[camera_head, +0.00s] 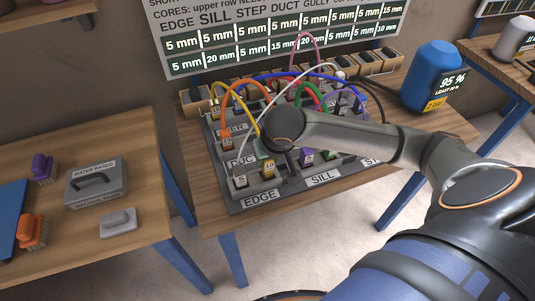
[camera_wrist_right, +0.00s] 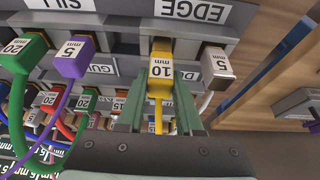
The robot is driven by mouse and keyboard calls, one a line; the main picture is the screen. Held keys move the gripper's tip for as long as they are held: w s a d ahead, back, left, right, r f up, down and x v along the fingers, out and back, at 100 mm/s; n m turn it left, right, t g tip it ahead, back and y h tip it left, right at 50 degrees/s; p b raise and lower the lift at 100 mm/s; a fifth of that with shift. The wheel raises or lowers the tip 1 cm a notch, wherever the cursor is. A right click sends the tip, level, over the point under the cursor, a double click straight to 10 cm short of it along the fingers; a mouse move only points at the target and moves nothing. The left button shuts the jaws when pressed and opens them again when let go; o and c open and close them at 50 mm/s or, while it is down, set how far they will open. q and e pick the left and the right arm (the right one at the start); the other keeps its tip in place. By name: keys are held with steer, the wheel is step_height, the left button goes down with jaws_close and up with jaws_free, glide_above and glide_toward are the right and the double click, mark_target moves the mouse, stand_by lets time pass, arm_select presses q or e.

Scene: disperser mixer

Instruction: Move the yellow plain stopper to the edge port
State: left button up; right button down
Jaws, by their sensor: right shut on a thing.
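The yellow stopper (camera_wrist_right: 160,68), labelled 10 mm, is held between the two green fingers of my right gripper (camera_wrist_right: 160,98) in the right wrist view. Its far end is at the dark opening under the EDGE label (camera_wrist_right: 193,10); I cannot tell how deep it sits. A yellow strip runs back from it between the fingers. In the head view the yellow stopper (camera_head: 268,169) shows in the front EDGE row, just below my right gripper (camera_head: 272,152), whose fingers are mostly hidden by the wrist. My left gripper is not in view.
A white 5 mm plug (camera_wrist_right: 216,62) with a white cord sits beside the yellow stopper. Purple (camera_wrist_right: 73,56) and green (camera_wrist_right: 22,50) plugs stand on the SILL side. Several coloured cords arch over the panel (camera_head: 268,203). A blue bottle (camera_head: 431,75) stands at the right.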

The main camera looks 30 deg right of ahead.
steer(key=shift+f, duration=0.9)
steer(key=c, duration=0.5)
jaws_free()
steer(key=v, duration=1.2)
steer(key=shift+r+p, duration=0.3)
steer(key=shift+s+a, duration=0.1)
